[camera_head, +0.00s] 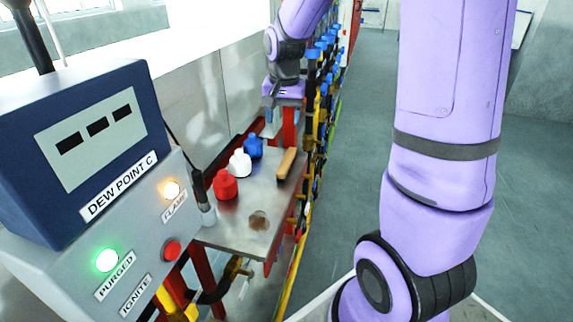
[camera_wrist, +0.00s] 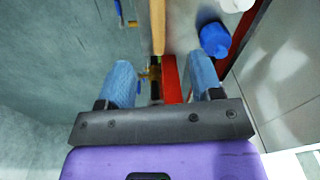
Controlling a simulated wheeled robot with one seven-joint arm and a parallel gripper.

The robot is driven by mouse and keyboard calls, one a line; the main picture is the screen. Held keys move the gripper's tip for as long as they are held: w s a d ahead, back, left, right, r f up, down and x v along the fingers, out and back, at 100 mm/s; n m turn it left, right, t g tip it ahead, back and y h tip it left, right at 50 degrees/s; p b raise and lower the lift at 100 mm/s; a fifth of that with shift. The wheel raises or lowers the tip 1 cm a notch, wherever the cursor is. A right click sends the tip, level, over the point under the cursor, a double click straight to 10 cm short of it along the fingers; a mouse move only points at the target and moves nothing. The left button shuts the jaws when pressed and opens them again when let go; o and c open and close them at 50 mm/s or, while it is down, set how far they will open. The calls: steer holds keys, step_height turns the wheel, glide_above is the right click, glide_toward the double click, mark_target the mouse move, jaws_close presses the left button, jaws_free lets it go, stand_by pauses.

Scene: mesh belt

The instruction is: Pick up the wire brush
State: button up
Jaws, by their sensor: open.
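The wire brush (camera_head: 287,163) shows as a long tan wooden handle lying near the right edge of the metal table; its bristles cannot be made out. In the wrist view the tan handle (camera_wrist: 158,28) runs in from the top edge, ahead of the space between my fingers. My gripper (camera_head: 272,128) is past the far end of the table, beyond the brush in the head view. Its two blue fingers stand apart with nothing held between them, and the gripper (camera_wrist: 162,78) is apart from the handle.
The metal table (camera_head: 227,212) also holds a red bottle (camera_head: 225,186), a white bottle (camera_head: 240,163) and a blue bottle (camera_head: 253,147), left of the brush. A brown stain (camera_head: 259,220) is at its near end. A control box (camera_head: 100,150) stands at left. Pipes and valves line the right side.

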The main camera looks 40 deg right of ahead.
steer(key=m, duration=0.1)
glide_above(286, 160)
step_height(286, 160, down, 5)
steer(key=shift+w+d+f+m+g, duration=0.1)
steer(key=shift+f+m+g, duration=0.35)
steer(key=shift+f, duration=0.4)
step_height(286, 160, down, 11)
steer(key=shift+r, duration=0.2)
steer(key=c, duration=1.1)
steer(key=shift+r, duration=0.15)
